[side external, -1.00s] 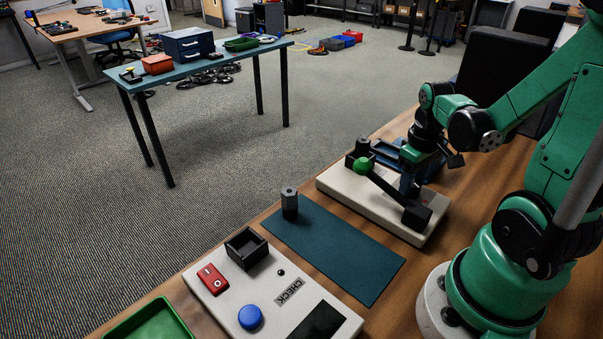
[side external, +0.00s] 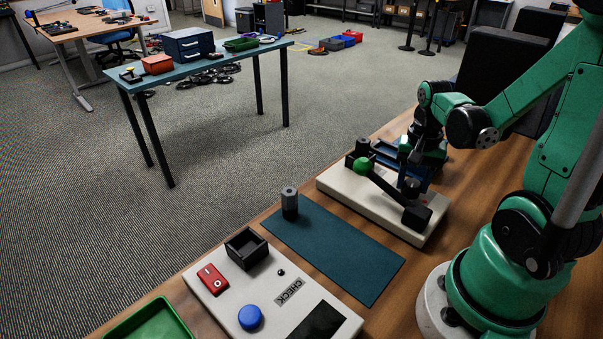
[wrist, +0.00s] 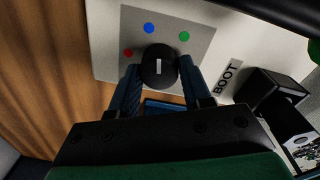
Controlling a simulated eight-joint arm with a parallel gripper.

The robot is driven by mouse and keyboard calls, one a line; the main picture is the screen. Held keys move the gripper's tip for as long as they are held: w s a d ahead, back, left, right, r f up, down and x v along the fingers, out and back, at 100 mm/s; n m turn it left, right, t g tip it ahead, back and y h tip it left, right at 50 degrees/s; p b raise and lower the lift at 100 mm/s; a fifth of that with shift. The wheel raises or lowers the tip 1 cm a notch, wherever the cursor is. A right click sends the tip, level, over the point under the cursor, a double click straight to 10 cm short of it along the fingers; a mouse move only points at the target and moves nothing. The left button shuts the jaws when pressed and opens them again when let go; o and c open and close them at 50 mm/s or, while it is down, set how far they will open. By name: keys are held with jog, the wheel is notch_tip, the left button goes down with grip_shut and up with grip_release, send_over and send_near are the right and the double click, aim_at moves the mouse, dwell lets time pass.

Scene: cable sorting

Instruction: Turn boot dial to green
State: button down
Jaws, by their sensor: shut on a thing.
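The boot dial (wrist: 158,68) is a round black knob with a white pointer line on a grey plate (wrist: 205,22). Red (wrist: 128,53), blue (wrist: 149,28) and green (wrist: 184,36) dots surround its upper side. The pointer line stands nearly straight up in the wrist view, between the blue and green dots and closer to blue. My gripper (wrist: 159,72) is shut on the dial, one blue finger on each side. In the side view my gripper (side external: 415,174) is low over the far beige box (side external: 340,184); the dial's marks cannot be read there.
A BOOT label (wrist: 227,77) lies right of the dial. A black lever with a green ball (side external: 362,166) stands close beside my gripper. A teal mat (side external: 335,250), a grey post (side external: 289,204) and a CHECK box (side external: 226,305) lie nearer the camera.

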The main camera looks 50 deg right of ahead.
aim_at(412, 181)
jog(key=m, duration=0.4)
jog(key=shift+m, duration=2.1)
jog(key=shift+c, duration=1.9)
grip_release()
jog(key=shift+w+r, duration=0.1)
jog(key=shift+r, duration=2.7)
